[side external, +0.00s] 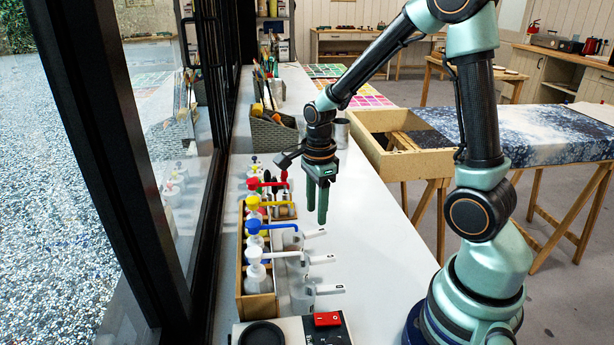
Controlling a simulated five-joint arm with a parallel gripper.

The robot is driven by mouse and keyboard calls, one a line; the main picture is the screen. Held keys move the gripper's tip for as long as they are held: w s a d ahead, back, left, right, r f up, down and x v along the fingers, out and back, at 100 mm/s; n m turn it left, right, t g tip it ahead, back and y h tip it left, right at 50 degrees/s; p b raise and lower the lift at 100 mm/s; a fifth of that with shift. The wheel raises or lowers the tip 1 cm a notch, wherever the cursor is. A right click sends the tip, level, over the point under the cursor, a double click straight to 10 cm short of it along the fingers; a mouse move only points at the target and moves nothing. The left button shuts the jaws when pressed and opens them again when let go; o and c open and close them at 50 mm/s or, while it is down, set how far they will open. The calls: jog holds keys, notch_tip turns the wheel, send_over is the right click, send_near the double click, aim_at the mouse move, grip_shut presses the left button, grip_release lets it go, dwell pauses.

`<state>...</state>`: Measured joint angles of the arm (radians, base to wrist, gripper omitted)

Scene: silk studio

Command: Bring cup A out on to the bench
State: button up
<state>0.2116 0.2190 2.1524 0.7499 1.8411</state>
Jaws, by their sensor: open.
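Several pale cups with flat handles stand in a row along the right side of a wooden rack. The near cup (303,296), the middle cup (298,266) and a farther cup (291,241) have handles pointing right. Dark marks on the handles are too small to read, so I cannot tell which is cup A. My gripper (317,217) points down above the white bench (372,265), beyond the cups in this view. Its green fingers are open, with nothing visible between them.
The wooden rack (240,275) holds pump bottles with white, blue, yellow and red heads, their spouts reaching over the cups. A device with a red switch (327,319) stands at the front. A grey basket (272,133) stands behind. The bench right of the handles is clear.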

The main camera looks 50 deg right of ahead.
aim_at(317, 231)
jog(key=shift+d+f+m, duration=0.15)
jog(key=shift+f+m, duration=0.35)
jog(key=shift+f, duration=3)
grip_shut()
jog(key=shift+r, duration=0.15)
jog(key=shift+r, duration=1)
jog(key=shift+r, duration=0.1)
